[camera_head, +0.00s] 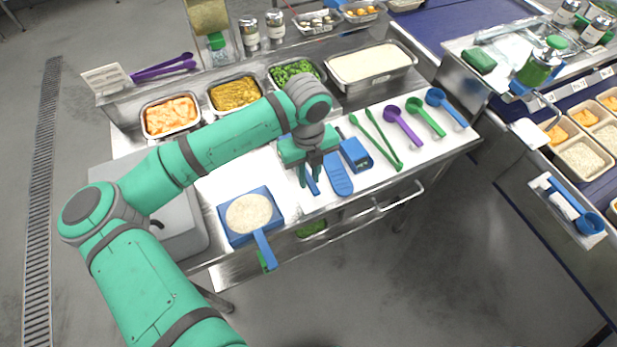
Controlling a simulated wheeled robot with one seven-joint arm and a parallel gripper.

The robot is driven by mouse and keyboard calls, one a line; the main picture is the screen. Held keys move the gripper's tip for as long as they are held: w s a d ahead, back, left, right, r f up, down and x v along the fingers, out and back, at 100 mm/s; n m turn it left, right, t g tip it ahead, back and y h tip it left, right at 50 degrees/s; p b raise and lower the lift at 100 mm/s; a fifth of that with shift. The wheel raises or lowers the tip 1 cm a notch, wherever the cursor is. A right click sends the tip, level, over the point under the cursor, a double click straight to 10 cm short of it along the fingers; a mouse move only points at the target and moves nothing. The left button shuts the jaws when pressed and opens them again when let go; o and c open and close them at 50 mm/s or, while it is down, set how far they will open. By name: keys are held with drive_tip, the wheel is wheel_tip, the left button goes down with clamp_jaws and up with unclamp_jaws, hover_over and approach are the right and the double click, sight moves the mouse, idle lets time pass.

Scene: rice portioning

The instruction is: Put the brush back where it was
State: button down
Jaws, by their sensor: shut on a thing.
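My gripper (311,176) is over the white worktop, left of centre on the counter, pointing down. It is shut on a narrow blue thing (312,186), which seems to be the brush. Only a strip of it shows below the fingers, and the gripper hides most of it. I cannot tell whether it touches the worktop. Just to its right lie a flat blue paddle-shaped thing (338,178) and a small blue box (355,154).
Green tongs (377,137), a purple scoop (403,125), a green scoop (425,117) and a blue scoop (446,106) lie to the right. Food pans line the back. The worktop's front edge is close.

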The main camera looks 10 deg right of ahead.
drive_tip(key=shift+f, duration=0.7)
drive_tip(key=shift+w, duration=0.1)
drive_tip(key=shift+d, duration=0.1)
drive_tip(key=c, duration=1.6)
unclamp_jaws()
drive_tip(key=shift+a, duration=0.25)
drive_tip(key=shift+s+d, duration=0.2)
drive_tip(key=shift+d, duration=0.15)
drive_tip(key=r, duration=1.2)
drive_tip(key=shift+w+a, duration=0.2)
drive_tip(key=shift+w, duration=0.1)
drive_tip(key=shift+a, duration=0.1)
